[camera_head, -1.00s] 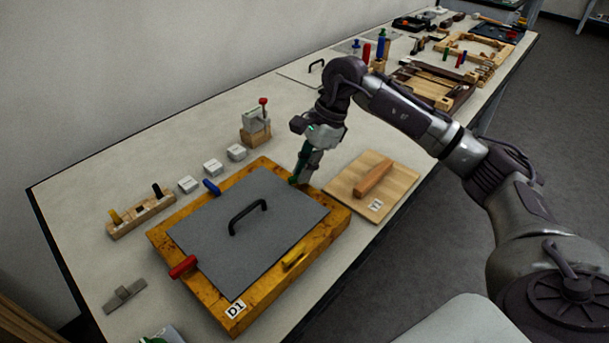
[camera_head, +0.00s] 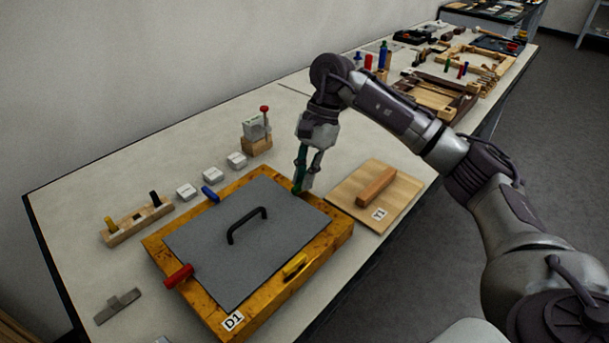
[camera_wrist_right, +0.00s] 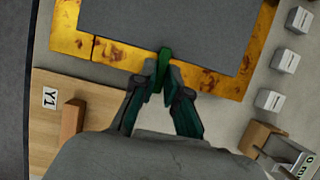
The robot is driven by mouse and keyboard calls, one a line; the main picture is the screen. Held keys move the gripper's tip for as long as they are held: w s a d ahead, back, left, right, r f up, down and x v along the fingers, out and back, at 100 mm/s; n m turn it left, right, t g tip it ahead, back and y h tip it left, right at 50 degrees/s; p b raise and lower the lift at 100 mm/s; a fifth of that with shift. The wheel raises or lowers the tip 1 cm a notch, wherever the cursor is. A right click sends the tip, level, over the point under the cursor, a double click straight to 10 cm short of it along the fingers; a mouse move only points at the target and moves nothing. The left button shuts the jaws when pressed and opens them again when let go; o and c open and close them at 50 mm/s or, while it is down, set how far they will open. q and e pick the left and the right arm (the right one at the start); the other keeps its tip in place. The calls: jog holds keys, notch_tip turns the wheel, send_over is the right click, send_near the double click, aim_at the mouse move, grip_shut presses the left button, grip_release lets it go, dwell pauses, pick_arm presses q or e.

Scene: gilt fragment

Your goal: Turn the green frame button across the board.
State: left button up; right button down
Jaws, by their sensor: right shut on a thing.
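The green frame button (camera_wrist_right: 165,58) sits on the worn gold frame (camera_head: 331,213), which surrounds a grey board (camera_head: 215,247) with a black handle. In the right wrist view the button points across the frame, with its tip at the board's edge; I cannot tell how far it overlaps. My right gripper (camera_head: 302,187) is shut on the button, its fingers pointing down at the frame; it also shows in the right wrist view (camera_wrist_right: 162,92). The fingers hide part of the button. My left gripper is not in view.
Blue (camera_head: 210,194), red (camera_head: 178,276) and yellow (camera_head: 295,265) buttons sit around the frame. A wooden board with a block handle (camera_head: 376,187), labelled Y1, lies right beside it. White blocks (camera_head: 212,175) and a peg rack (camera_head: 137,222) stand behind and left.

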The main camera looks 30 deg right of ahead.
jog(key=c, duration=1.2)
grip_release()
jog(key=v, duration=1.2)
jog(key=shift+r, duration=0.1)
